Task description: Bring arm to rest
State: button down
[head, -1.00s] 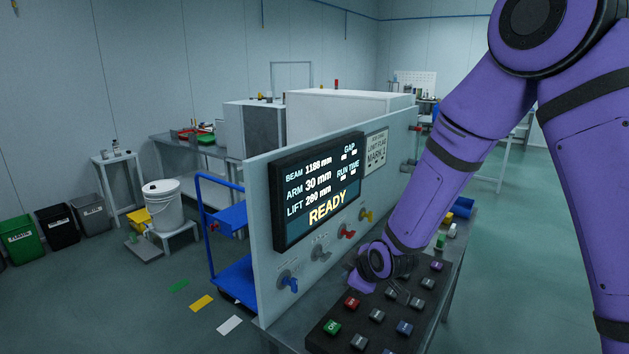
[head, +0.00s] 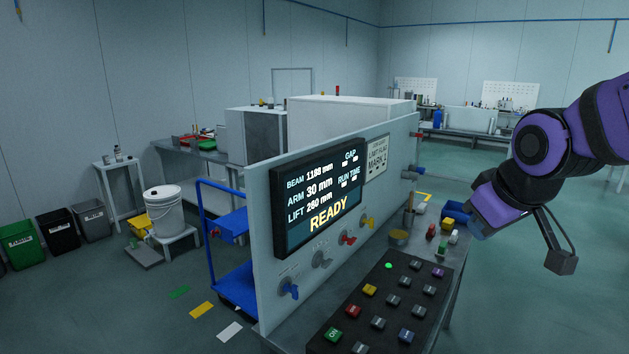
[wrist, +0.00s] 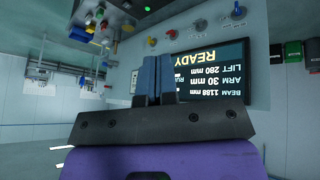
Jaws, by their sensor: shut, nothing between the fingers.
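My gripper shows in the wrist view (wrist: 156,78) with its two blue fingers side by side, shut and empty. A green light (head: 388,266) is lit on that panel. The display (head: 320,190) on the upright board reads READY, with BEAM 1188 mm, ARM 30 mm and LIFT 280 mm.
Several coloured knobs, including a blue one (head: 289,290), stick out of the upright board. A cup (head: 398,238) and small blocks stand at the bench's far end. A blue cart (head: 228,270) is behind the board. Open floor (head: 540,300) lies right of the bench.

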jog(key=s+d+r+m, duration=0.2)
jog(key=s, duration=0.5)
jog(key=s+d+r+m+g, duration=0.1)
jog(key=s+d+r+m, duration=0.1)
jog(key=s, duration=0.5)
jog(key=shift+d+m, duration=0.15)
jog(key=shift+m, duration=0.15)
